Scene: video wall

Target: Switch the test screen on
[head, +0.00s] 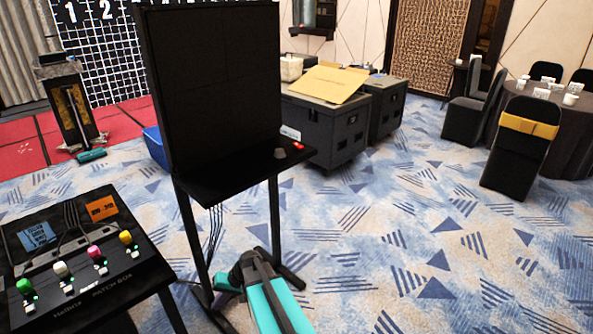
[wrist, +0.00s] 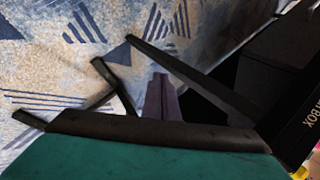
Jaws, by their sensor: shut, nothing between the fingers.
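The test screen (head: 210,80) is a large black panel on a stand, left of centre in the head view; its face is dark. Its shelf (head: 238,170) bears a grey knob-like piece (head: 280,153) and a small red piece (head: 298,146) near the right end. The patch box (head: 95,270) at lower left carries green, white, pink and yellow knobs with small green lights. My gripper (wrist: 160,85) is shut and empty in the wrist view, over the floor beside the black patch box (wrist: 300,100). In the head view its fingertips cannot be made out.
Cables (head: 214,235) hang below the screen's shelf to the floor. Black cases (head: 325,125) stand behind the screen, with a cardboard piece (head: 328,84) on top. A round table (head: 555,110) with chairs is at far right. The patterned carpet (head: 400,230) is clear in between.

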